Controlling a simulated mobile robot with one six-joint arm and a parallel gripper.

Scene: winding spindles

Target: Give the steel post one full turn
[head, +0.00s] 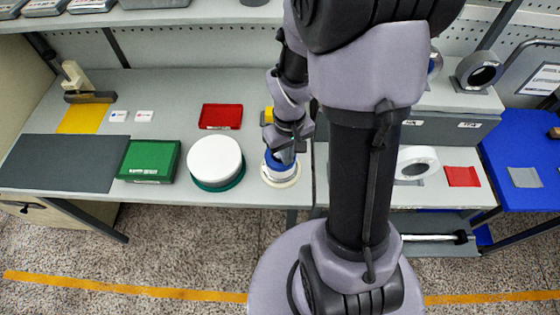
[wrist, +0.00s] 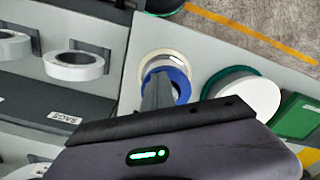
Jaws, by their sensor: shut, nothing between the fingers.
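A round cream base (head: 282,183) sits near the front edge of the grey table, with a blue ring (head: 271,165) on it; the blue ring also shows in the wrist view (wrist: 182,80). My gripper (head: 284,154) points down over the blue ring. In the wrist view my gripper's fingers (wrist: 158,85) are together, with their tips in front of the ring's middle. I cannot make out the steel post apart from the grey fingers; it is hidden or blends with them. Whether the fingertips touch anything is not clear.
A white disc on a green base (head: 215,160) stands just left of the cream base. Grey rings (head: 478,71) and a white ring (head: 418,161) sit on the racks at right.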

